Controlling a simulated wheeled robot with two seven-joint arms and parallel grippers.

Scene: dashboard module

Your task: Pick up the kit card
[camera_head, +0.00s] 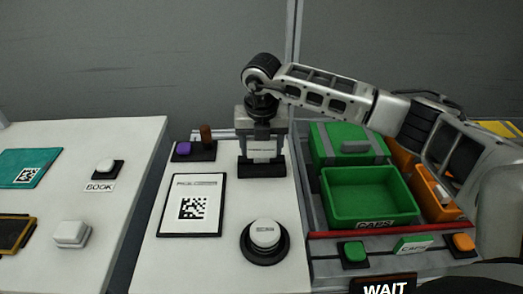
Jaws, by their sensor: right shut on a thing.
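My right gripper (262,137) comes in from the right and points down at the back of the middle white table. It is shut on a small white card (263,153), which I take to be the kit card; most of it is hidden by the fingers. The card is upright at a black holder (262,168); I cannot tell whether its lower edge is still in the slot. A flat white sheet with a black border and a square code (193,207) lies in front and to the left. My left gripper is not in view.
A round white button (265,234) on a black base stands in front. A purple button (184,147) and a brown peg (206,134) are left of the holder. Green bins (370,197) and orange bins stand right. Another white table (100,150) with buttons is left.

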